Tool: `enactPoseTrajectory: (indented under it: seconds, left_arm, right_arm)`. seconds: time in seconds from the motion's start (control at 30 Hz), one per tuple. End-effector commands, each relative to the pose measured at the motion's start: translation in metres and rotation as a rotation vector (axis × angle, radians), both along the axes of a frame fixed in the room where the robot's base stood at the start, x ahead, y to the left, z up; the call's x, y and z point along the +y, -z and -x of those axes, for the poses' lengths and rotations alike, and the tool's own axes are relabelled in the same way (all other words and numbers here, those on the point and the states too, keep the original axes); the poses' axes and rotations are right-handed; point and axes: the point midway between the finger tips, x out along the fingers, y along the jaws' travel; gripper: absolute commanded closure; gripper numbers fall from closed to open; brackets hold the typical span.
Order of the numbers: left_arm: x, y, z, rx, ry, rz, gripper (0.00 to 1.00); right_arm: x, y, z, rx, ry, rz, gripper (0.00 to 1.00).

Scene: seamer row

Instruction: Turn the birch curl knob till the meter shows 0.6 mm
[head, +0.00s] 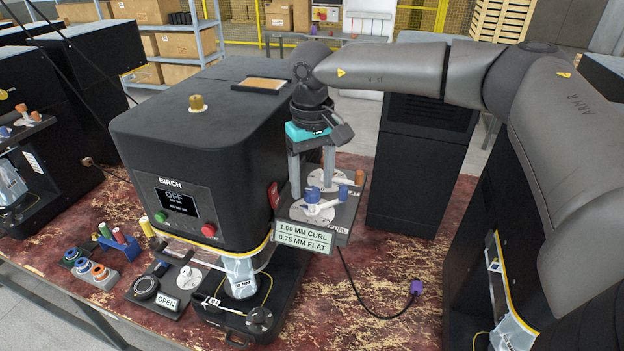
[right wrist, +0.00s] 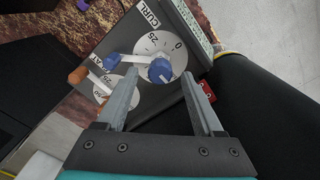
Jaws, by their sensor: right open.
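The birch seamer (head: 190,140) stands on the red worn table, its display (head: 177,203) reading "OFF" with smaller marks below. The curl knob (head: 313,193) is blue, on a white numbered dial on a grey box at the machine's right. It also shows in the right wrist view (right wrist: 160,70), beside the "CURL" label, with a white lever ending in blue. My right gripper (head: 312,186) is open, pointing down, its fingers on either side of the curl knob; contact cannot be told. My left gripper is not in view.
The flat knob (head: 359,177), orange, sits beside the curl knob. A sign (head: 304,237) reads "1.00 MM CURL, 0.75 MM FLAT". An "OPEN" plate (head: 166,301) and spool rack (head: 120,245) stand left. A purple plug (head: 416,287) lies right.

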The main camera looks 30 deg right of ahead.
Motion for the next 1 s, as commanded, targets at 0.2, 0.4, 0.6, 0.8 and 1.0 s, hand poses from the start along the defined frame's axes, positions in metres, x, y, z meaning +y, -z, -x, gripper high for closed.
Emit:
enactPoseTrajectory:
  seconds: [0.2, 0.4, 0.6, 0.8, 1.0]
  left_arm:
    - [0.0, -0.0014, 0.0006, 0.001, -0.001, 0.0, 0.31]
    - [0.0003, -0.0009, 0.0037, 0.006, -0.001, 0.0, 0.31]
    - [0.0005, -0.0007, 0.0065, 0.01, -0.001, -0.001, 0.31]
    - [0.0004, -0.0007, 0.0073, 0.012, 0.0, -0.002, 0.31]
    - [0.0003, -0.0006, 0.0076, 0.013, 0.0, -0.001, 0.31]
  right_arm:
    - [0.0001, 0.0086, 0.0, 0.0, 0.0, 0.0, 0.31]
    - [0.0001, 0.0085, -0.0001, 0.0, 0.0, 0.0, 0.32]
    - [0.0001, 0.0082, -0.0001, -0.001, 0.0, 0.0, 0.55]
    - [0.0001, 0.008, -0.0002, -0.001, 0.0, 0.0, 0.77]
    - [0.0001, 0.0079, -0.0002, -0.001, 0.0, 0.0, 1.0]
